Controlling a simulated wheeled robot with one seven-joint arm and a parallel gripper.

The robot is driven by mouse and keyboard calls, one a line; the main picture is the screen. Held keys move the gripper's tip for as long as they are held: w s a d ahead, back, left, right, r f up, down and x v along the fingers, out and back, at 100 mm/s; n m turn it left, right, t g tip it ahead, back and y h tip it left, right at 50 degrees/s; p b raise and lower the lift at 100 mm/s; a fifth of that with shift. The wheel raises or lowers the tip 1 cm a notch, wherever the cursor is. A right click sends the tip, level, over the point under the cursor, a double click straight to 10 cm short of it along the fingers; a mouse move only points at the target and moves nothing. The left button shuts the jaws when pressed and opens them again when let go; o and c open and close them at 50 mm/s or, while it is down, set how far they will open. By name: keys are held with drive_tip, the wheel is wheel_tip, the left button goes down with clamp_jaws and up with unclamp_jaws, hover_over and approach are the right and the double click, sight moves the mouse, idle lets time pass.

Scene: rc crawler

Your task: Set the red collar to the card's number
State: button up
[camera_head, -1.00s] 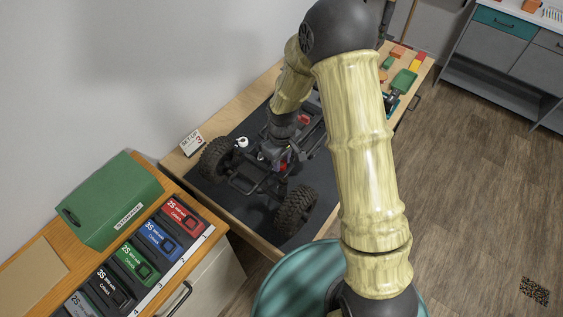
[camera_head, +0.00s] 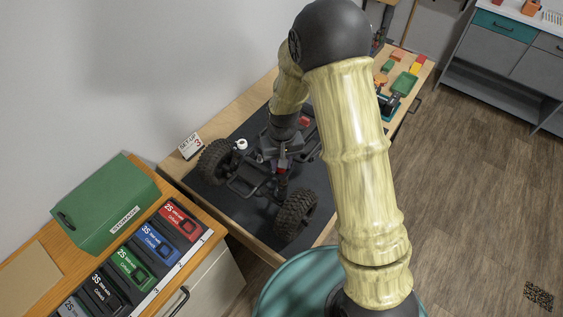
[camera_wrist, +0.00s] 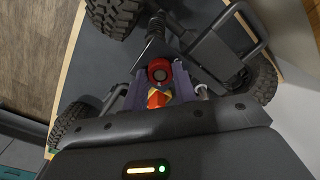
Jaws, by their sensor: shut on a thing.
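The card (camera_head: 190,146) stands at the left back of the bench and reads "SET UP 3". The crawler (camera_head: 245,183), a black frame with big knobbly tyres, sits on the dark mat. The red collar (camera_wrist: 159,70) shows in the wrist view as a red ring with a dark centre, at the end of a black spring. My gripper (camera_wrist: 159,86) has its purple-grey fingers on either side of the collar and appears shut on it. In the head view my gripper (camera_head: 281,160) is low over the crawler, and the collar is mostly hidden there. I cannot read any collar scale.
A black tube bumper (camera_wrist: 230,45) and tyres surround my gripper closely. A green storage box (camera_head: 105,208) and a row of coloured battery packs (camera_head: 160,245) are at the left front. Small trays and blocks (camera_head: 404,83) lie at the bench's far right end.

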drive_tip(key=o, duration=1)
drive_tip(key=shift+c, duration=0.2)
drive_tip(key=shift+r, duration=0.3)
wheel_tip(320, 180, up, 17)
drive_tip(key=b, duration=0.2)
drive_tip(key=shift+d, duration=0.15)
drive_tip(key=shift+f, duration=0.1)
